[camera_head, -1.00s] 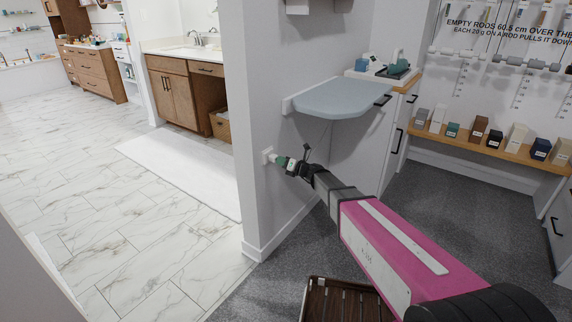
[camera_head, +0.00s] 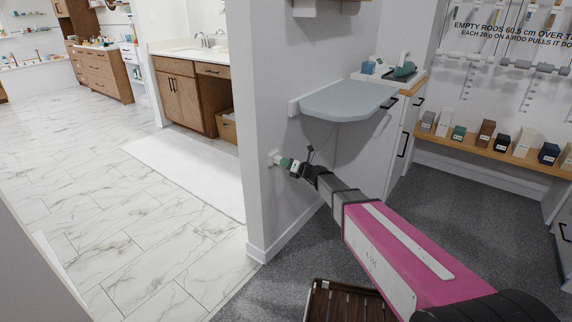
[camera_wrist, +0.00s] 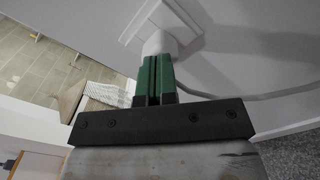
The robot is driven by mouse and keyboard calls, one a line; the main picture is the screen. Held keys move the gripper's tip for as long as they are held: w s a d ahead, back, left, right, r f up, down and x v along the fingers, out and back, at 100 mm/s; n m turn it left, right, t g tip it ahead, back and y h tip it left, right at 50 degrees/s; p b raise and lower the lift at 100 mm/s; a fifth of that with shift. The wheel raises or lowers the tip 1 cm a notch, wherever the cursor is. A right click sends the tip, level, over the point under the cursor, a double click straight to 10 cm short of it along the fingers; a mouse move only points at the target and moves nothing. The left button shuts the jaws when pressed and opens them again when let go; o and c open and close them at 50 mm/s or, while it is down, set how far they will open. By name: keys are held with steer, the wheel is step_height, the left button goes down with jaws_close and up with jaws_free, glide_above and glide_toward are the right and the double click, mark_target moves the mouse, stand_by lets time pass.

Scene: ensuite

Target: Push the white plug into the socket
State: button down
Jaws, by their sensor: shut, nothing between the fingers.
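The white socket (camera_head: 273,156) sits low on the grey wall. In the wrist view its square white plate (camera_wrist: 178,20) stands out from the wall. The white plug (camera_wrist: 157,43) is a short round body between the plate and my fingertips, and it appears seated against the plate. How deep its pins sit is hidden. My gripper (camera_head: 286,163) has green fingers, shut together with nothing between them. In the wrist view the tips of my gripper (camera_wrist: 157,58) are at the plug's near end, touching it or nearly so. A pale cord (camera_wrist: 262,96) runs off to the right.
A grey-blue wall shelf (camera_head: 348,101) juts out above my arm. A dark slatted crate (camera_head: 345,302) is on the floor below it. The wall's end edge stands left of the socket, with open tiled floor (camera_head: 120,215) beyond.

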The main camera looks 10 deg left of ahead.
steer(key=s+d+f+n+g+h, duration=0.2)
steer(key=s+d+n+h, duration=0.3)
steer(key=d, duration=1)
steer(key=s+d+f+n+g+h, duration=0.2)
steer(key=s+d+n+h, duration=0.4)
steer(key=s+d+n, duration=0.5)
steer(key=s+d+f+n+g+h, duration=0.2)
steer(key=s+d+f+n+h, duration=0.2)
steer(key=s+d+n, duration=0.5)
steer(key=d+n+h, duration=0.1)
steer(key=d+n, duration=0.4)
steer(key=d, duration=0.5)
steer(key=shift+f+g+h, duration=0.3)
steer(key=shift+f+g, duration=0.05)
steer(key=shift+g, duration=0.05)
